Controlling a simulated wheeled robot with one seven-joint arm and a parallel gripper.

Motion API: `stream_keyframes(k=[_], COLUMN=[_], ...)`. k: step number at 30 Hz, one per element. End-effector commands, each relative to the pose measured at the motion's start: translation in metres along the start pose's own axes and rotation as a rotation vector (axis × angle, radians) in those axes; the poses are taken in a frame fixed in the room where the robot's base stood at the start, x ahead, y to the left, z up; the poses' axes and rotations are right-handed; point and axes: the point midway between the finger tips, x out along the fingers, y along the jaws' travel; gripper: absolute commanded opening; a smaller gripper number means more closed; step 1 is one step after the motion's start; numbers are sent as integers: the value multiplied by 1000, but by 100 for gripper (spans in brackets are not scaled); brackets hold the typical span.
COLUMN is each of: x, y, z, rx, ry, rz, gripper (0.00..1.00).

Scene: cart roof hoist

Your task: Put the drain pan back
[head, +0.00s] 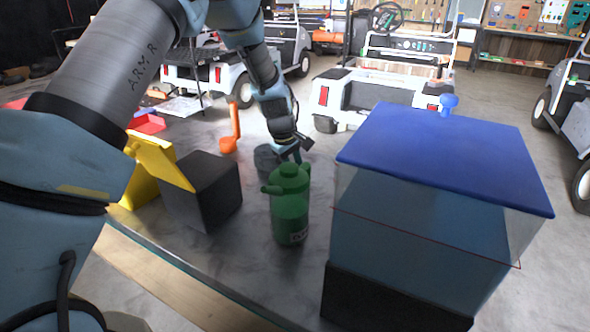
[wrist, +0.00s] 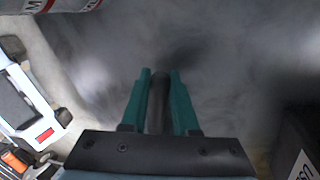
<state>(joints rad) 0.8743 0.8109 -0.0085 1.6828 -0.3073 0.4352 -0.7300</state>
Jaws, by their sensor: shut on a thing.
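A dark grey, round-looking thing, which I take for the drain pan (head: 266,159), shows on the grey bench behind the green canister (head: 290,208). The canister hides part of it. My gripper (head: 292,155) points down right beside it, just above and behind the canister's top. In the wrist view my gripper (wrist: 160,84) has its two teal fingers closed on a narrow dark bar (wrist: 158,103). The bar seems to be part of the pan, but its outline is blurred. I cannot tell whether the pan touches the bench.
A large clear-walled box with a blue lid (head: 445,155) stands at the right. An orange long-handled thing (head: 230,142) and a red tray (head: 147,124) are behind. Carts stand beyond the bench.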

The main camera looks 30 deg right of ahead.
Motion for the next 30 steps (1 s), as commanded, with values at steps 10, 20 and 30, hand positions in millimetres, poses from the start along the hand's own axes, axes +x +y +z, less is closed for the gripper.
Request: stream_keyframes(k=[10, 20, 30], x=[3, 2, -13], y=[0, 0, 1], z=[0, 0, 0], rx=[1, 1, 2], ry=[0, 0, 2], rz=[1, 1, 3], gripper=[31, 58, 58])
